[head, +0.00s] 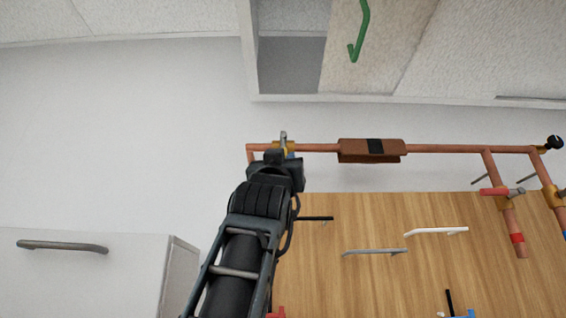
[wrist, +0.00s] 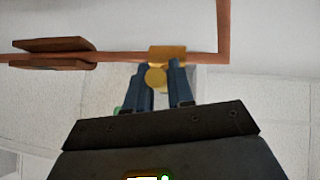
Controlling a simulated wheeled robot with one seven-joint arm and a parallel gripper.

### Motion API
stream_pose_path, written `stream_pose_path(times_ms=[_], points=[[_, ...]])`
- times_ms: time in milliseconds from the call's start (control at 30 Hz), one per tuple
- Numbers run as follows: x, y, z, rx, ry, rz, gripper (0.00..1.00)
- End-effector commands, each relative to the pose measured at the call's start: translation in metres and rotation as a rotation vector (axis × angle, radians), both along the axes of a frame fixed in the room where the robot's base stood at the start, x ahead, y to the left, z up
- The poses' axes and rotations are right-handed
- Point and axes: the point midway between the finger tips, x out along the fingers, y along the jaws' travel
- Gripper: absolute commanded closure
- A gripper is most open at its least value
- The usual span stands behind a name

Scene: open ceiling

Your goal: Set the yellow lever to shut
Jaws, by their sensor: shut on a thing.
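The yellow lever (wrist: 155,77) shows as a short, rounded yellow end between the blue fingers of my gripper (wrist: 159,84) in the wrist view. My gripper is shut on it. A yellow-brass valve body (wrist: 167,52) sits on the copper pipe just beyond the fingertips, near the pipe's corner. In the head view my gripper (head: 284,152) reaches the left end of the horizontal pipe and covers most of the valve. The lever's full length and angle are hidden.
The copper pipe (head: 455,149) runs right past a brown clamp-like block (head: 357,151) to a black knob (head: 555,142). A red-handled valve (head: 494,191) is at right. A wooden panel (head: 350,220) with several handles lies below. An open cabinet (head: 290,66) is above, with a green handle (head: 360,30).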

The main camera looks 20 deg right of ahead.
Motion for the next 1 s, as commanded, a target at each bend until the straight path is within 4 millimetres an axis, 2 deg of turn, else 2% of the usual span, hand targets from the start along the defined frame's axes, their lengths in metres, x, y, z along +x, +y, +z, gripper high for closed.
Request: stream_pose_path(times_ms=[133,167,367,667,1000], points=[[0.001,0.002,0.001,-0.001,0.001,0.004,1.0],[0.001,0.002,0.001,-0.001,0.001,0.004,0.77],[0.0,0.002,0.001,-0.001,0.0,0.004,0.58],[-0.002,0.003,-0.003,-0.001,0.001,0.003,0.58],[-0.032,0.022,-0.04,-0.001,0.001,0.004,0.58]])
